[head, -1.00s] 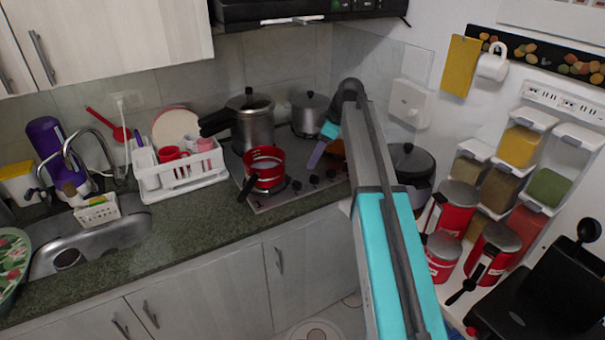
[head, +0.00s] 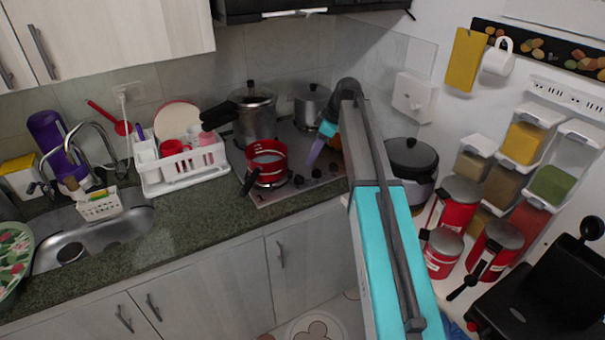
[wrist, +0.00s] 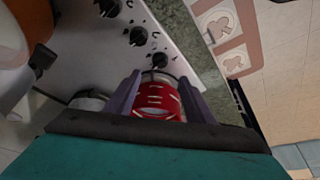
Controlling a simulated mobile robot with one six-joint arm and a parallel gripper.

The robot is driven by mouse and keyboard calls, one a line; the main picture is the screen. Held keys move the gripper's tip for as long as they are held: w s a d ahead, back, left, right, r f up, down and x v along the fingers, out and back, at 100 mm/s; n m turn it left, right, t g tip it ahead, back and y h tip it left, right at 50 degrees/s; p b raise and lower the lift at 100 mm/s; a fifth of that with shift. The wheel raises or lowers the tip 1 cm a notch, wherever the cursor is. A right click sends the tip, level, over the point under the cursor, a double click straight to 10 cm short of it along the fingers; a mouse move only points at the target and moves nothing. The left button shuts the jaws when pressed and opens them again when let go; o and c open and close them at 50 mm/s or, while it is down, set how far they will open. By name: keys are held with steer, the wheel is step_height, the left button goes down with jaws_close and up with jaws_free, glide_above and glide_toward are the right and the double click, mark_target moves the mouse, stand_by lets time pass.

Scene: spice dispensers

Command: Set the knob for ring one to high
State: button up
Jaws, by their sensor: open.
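The steel cooktop (head: 290,190) has a row of dark knobs along its right part. In the wrist view they are an upper knob (wrist: 109,8), a middle knob (wrist: 138,36) and a lower knob (wrist: 160,60). I cannot read which one serves ring one. My gripper (head: 314,152) is over the cooktop near the knobs; in the wrist view its purple fingers (wrist: 160,77) are apart, with the lower knob just past their tips. The red pot (head: 266,160) shows between the fingers in the wrist view (wrist: 158,98), and I see no contact with it.
A pressure cooker (head: 254,115) and a steel pot (head: 311,104) stand at the back of the cooktop. An orange pan (wrist: 32,18) is partly cut off in the wrist view. A dish rack (head: 180,165) is to the left; a dark-lidded cooker (head: 411,158) is right of my arm.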

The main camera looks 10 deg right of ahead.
mark_target(299, 179)
steer(key=shift+p+x, duration=1.8)
steer(key=shift+x, duration=3.85)
steer(key=c, duration=1.1)
